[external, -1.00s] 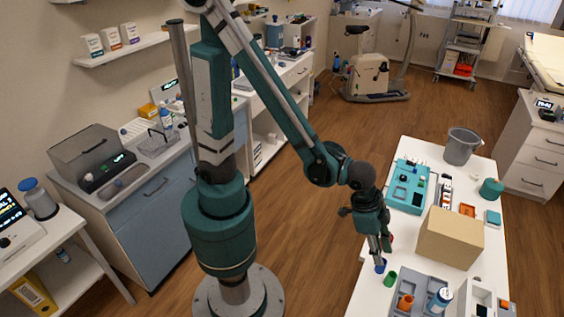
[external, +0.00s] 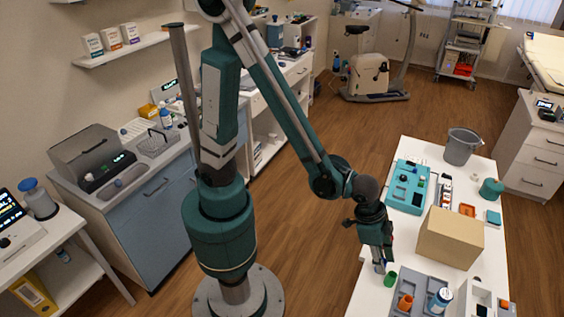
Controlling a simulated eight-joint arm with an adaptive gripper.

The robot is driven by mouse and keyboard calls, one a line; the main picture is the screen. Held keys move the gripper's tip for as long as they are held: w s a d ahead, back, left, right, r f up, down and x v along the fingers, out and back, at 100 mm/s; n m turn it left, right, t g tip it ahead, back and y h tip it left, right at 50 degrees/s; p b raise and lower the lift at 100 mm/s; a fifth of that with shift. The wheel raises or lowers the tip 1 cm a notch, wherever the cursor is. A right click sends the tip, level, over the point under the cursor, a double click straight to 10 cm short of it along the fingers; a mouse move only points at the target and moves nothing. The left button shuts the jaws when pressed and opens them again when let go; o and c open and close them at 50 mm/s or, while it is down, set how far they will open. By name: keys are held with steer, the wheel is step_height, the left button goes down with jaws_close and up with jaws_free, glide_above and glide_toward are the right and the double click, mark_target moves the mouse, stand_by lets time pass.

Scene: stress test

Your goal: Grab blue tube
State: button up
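The blue tube (external: 381,270) shows only as a small blue patch at the near-left part of the white table, mostly hidden by my gripper. My gripper (external: 379,264) points down at it, with the fingertips at or around the tube. I cannot tell whether the fingers touch it or are closed on it. A green tube (external: 391,279) stands just to the right of the fingertips.
A cardboard box (external: 450,238) stands right of my gripper on the white table (external: 365,298). A grey tray (external: 419,292) with an orange tube (external: 405,302) and a blue-white bottle (external: 439,300) is at the front. A teal case (external: 407,187) and grey bin (external: 461,147) are farther back.

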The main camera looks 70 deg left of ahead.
steer(key=shift+d+f, duration=0.1)
steer(key=shift+f, duration=0.2)
steer(key=shift+c, duration=0.4)
steer(key=c, duration=0.4)
steer(key=shift+w+r, duration=0.1)
steer(key=shift+r, duration=0.1)
steer(key=shift+r+p, duration=0.95)
steer(key=shift+r, duration=3.9)
